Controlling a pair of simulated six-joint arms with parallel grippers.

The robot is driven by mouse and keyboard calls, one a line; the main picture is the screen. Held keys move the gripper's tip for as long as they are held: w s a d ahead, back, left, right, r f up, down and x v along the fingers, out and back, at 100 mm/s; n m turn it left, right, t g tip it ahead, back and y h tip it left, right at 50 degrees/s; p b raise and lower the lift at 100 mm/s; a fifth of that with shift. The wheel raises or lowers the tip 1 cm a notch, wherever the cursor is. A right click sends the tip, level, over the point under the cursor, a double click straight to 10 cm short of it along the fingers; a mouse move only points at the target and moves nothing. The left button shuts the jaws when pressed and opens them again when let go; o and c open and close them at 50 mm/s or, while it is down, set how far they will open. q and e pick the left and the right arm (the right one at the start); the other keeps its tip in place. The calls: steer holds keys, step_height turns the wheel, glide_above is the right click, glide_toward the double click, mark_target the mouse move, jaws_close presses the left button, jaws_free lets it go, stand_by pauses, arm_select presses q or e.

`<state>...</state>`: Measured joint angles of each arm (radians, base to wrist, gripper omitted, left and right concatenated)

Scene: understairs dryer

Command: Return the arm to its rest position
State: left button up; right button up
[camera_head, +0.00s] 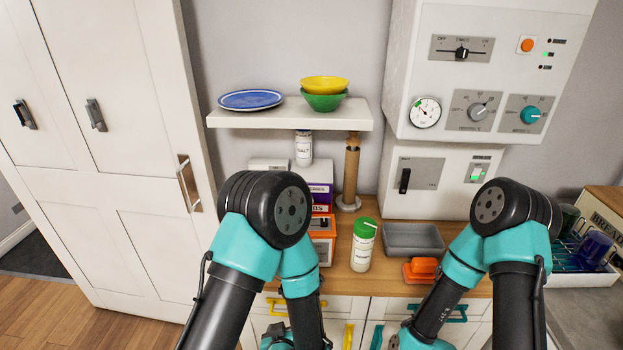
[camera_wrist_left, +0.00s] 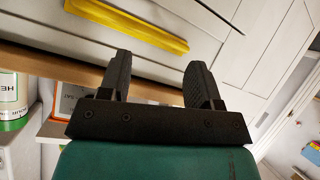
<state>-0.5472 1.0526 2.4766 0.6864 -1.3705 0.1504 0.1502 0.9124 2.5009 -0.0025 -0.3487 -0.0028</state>
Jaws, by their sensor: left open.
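My left arm is folded, with its elbow high in the head view and its forearm hanging in front of the drawers. My left gripper (camera_head: 275,333) shows only partly at the bottom edge there. In the left wrist view its two black fingers (camera_wrist_left: 158,78) stand apart with nothing between them. They are near a white drawer front with a yellow handle (camera_wrist_left: 125,23), with no clear contact. My right arm is folded in the same way on the right of the head view. Its gripper is out of view below the frame.
The wooden counter holds a green-lidded jar (camera_head: 361,247), a grey tray (camera_head: 413,240) and an orange block (camera_head: 424,267). Above are a white shelf (camera_head: 290,117) with plates and bowls, and a control panel (camera_head: 497,75). A tall white cupboard (camera_head: 105,130) stands left, with open floor below.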

arm_select(q)
steer(key=s+a+f+m+g+h, duration=0.1)
steer(key=s+a+f+g+h, duration=0.1)
steer(key=s+a+f+g, duration=0.2)
steer(key=s+a+f+g+h, duration=0.2)
steer(key=s+a+f+g, duration=0.2)
steer(key=a+f+g, duration=0.3)
steer(key=a+f, duration=0.1)
steer(key=a, duration=0.3)
steer(key=shift+s+a+m, duration=0.2)
steer(key=shift+s+m, duration=0.2)
